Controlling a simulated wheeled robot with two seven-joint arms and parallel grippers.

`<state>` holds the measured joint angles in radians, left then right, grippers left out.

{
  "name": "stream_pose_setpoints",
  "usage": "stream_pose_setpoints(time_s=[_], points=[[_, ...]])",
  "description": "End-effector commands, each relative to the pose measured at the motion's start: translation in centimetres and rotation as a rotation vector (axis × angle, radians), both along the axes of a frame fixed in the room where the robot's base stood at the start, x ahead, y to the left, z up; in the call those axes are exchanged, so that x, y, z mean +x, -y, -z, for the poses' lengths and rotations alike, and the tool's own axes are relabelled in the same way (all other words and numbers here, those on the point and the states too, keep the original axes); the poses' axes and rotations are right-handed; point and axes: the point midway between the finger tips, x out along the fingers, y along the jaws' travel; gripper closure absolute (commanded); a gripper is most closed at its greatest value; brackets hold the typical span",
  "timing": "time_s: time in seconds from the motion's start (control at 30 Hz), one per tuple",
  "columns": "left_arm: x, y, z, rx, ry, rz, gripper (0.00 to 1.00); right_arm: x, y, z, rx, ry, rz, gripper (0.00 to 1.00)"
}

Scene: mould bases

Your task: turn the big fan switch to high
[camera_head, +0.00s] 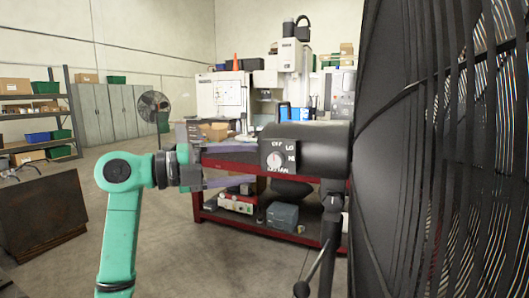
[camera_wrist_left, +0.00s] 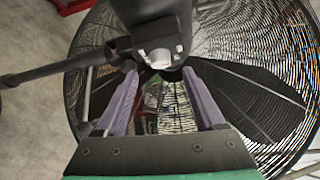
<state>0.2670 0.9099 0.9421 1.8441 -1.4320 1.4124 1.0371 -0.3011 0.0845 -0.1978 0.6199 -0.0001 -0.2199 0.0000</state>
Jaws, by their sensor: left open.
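The big black fan (camera_head: 400,170) fills the right side of the head view. Its dark motor housing (camera_head: 318,146) carries a switch box with a pale round knob (camera_head: 274,159). The labels OFF, LO and HI show around the knob; the lower label is too small to read surely. The knob's exact setting cannot be told. My left gripper (camera_head: 256,164) is open and empty, its two purple fingers pointing at the switch box. In the left wrist view the left gripper (camera_wrist_left: 160,76) has its fingers spread either side of the view, with the pale knob (camera_wrist_left: 160,58) just beyond the tips. My right gripper is out of view.
A red workbench (camera_head: 290,236) with boxes stands behind the fan's housing. The fan's stand pole (camera_head: 331,222) rises below the housing. A brown box-like block (camera_head: 42,213) stands at the left. Shelves (camera_head: 70,110), a small fan (camera_head: 153,106) and machines are farther back. Open floor lies between.

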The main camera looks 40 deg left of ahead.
Motion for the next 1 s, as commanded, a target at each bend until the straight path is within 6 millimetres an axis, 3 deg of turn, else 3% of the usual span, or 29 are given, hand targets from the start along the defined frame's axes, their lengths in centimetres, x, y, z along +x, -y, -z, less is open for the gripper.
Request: stream_pose_setpoints(time_s=[0.03,0.2,0.5,0.53,0.7,1.0], points=[[1.1,0.5,-0.5,-0.001,-0.001,0.002,0.29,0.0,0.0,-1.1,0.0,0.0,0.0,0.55],[3.7,1.7,-0.2,-0.003,0.002,0.0,0.29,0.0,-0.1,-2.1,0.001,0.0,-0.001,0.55],[4.3,2.1,0.2,-0.001,0.002,0.0,0.29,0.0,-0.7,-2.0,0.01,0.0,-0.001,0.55],[4.3,2.1,0.2,-0.001,0.002,0.0,0.33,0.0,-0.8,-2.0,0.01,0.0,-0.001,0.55],[4.3,2.1,0.2,-0.001,0.002,0.0,0.98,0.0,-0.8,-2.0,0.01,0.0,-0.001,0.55],[4.3,2.0,0.1,0.017,-0.004,0.0,1.0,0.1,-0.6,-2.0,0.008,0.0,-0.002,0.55]])
